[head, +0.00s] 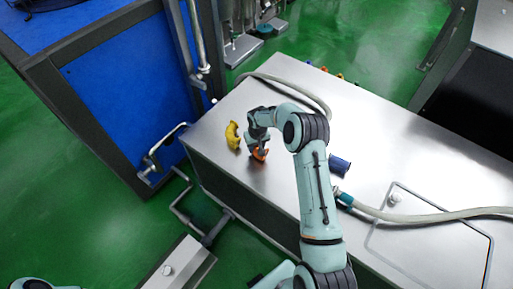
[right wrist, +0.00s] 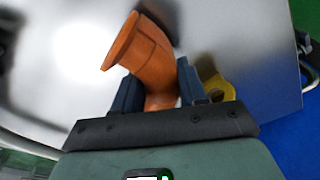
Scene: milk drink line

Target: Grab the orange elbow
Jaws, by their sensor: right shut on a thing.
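The orange elbow (right wrist: 146,55) is a short bent pipe with a flared rim, large in the right wrist view. My right gripper (right wrist: 158,88) is shut on it, one dark finger on each side, with the flared end sticking out beyond the fingertips. In the head view the orange elbow (head: 260,155) shows small under my right gripper (head: 259,150), at the left part of the metal table. I cannot tell whether it touches the tabletop. My left gripper is not in view; only a bit of my left arm shows at the bottom left.
A yellow part (head: 233,135) lies just left of the elbow, also in the right wrist view (right wrist: 217,88). A blue cylinder (head: 339,165) stands right of my arm. A hose (head: 430,215) crosses the metal table (head: 225,110). A blue-panelled cabinet (head: 125,90) stands at left.

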